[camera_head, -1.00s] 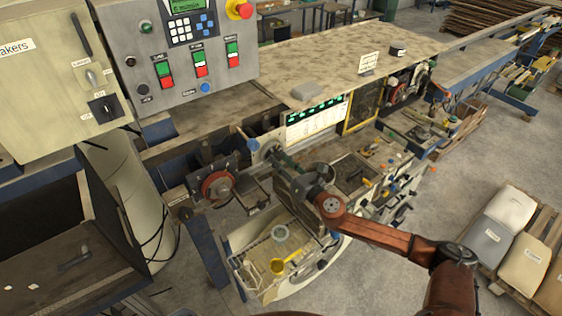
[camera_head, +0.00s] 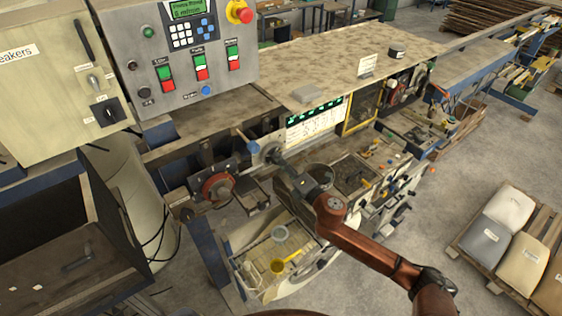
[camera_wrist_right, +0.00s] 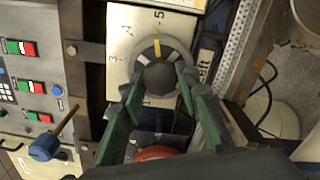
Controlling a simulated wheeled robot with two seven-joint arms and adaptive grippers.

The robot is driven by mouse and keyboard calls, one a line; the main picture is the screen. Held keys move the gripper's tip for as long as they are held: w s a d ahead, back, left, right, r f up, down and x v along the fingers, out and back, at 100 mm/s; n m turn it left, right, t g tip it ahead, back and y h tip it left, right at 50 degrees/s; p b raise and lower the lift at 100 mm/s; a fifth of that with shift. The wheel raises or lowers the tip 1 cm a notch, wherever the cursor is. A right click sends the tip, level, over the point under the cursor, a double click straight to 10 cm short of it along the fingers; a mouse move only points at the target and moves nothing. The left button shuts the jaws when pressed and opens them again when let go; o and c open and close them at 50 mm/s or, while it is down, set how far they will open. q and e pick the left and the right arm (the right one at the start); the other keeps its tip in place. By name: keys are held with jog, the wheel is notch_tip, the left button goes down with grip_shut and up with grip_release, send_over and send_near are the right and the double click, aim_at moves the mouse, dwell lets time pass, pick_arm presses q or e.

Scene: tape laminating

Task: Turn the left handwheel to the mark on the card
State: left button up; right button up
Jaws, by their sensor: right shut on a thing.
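The left handwheel (camera_wrist_right: 160,76) fills the middle of the right wrist view, a dark round hub with a pale dial ring and a yellow mark at its top. Behind it is a white scale plate (camera_wrist_right: 117,18) with 3, 5 and a figure between them; the yellow mark lies between that figure and 5. My right gripper (camera_wrist_right: 160,90) is shut on the hub, one green finger on each side. In the head view the gripper (camera_head: 274,158) reaches the wheel's pale plate from the right. A white printed card (camera_head: 367,65) stands on the tabletop; its writing is unreadable. My left gripper is out of view.
A blue-ended lever (camera_head: 247,141) sticks out just left of the wheel. A red wheel (camera_head: 217,187) is lower left. The control panel (camera_head: 180,60) stands above left. Sacks (camera_head: 510,210) rest on a pallet at right.

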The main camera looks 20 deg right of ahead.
jog(key=shift+m, duration=0.6)
jog(key=o, duration=1.1)
jog(key=shift+o, duration=0.2)
jog(key=v, duration=1.2)
